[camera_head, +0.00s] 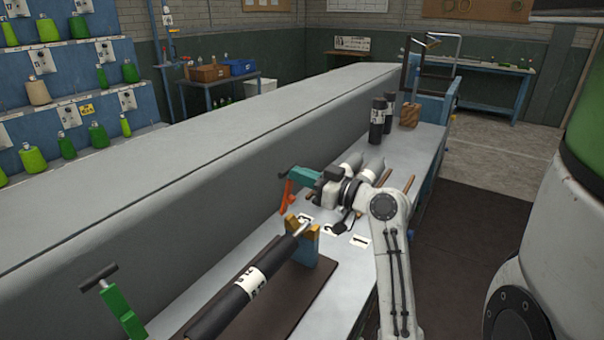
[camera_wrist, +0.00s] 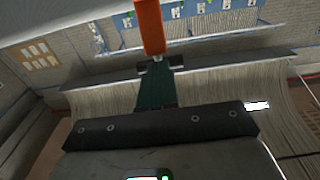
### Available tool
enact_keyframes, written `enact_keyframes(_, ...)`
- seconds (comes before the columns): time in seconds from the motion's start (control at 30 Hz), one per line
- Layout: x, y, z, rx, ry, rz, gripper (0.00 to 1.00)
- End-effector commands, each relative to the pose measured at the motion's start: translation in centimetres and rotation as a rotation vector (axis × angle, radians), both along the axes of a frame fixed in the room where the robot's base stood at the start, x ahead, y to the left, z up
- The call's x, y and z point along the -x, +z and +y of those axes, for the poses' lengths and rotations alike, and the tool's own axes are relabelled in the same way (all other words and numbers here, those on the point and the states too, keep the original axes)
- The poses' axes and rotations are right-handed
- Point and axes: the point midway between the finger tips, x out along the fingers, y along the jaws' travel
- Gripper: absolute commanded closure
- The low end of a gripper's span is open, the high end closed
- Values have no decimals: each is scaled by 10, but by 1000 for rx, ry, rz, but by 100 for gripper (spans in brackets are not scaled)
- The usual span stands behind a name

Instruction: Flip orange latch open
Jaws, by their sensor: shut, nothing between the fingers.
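In the wrist view the orange bar (camera_wrist: 150,25) shows just beyond my fingertips. My gripper (camera_head: 293,173) has teal fingers pressed together, reaching left to the latch's upper end. The shut fingers show in the wrist view (camera_wrist: 157,72) with nothing between them. I cannot tell whether the tips touch the latch. The latch's lower end lies close to the yellow-topped support, and its mounting is not clear.
A black cylinder (camera_head: 245,287) with white labels rests on a blue support with yellow top pieces (camera_head: 304,228). A green clamp (camera_head: 122,309) stands at the near left. Black canisters (camera_head: 377,121) stand farther along the bench. The long grey body (camera_head: 200,155) borders the bench's left.

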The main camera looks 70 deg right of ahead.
Motion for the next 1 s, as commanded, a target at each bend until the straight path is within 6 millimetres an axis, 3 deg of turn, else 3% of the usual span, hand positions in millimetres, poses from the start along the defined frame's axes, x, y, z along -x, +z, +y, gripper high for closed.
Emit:
enact_keyframes(0.27,-8,9,-1,-12,3,52,100)
enact_keyframes(0.53,-31,19,-6,-51,5,216,100)
enact_keyframes(0.8,-54,16,-12,-91,3,387,100)
enact_keyframes(1.0,-64,11,-15,-93,1,387,100)
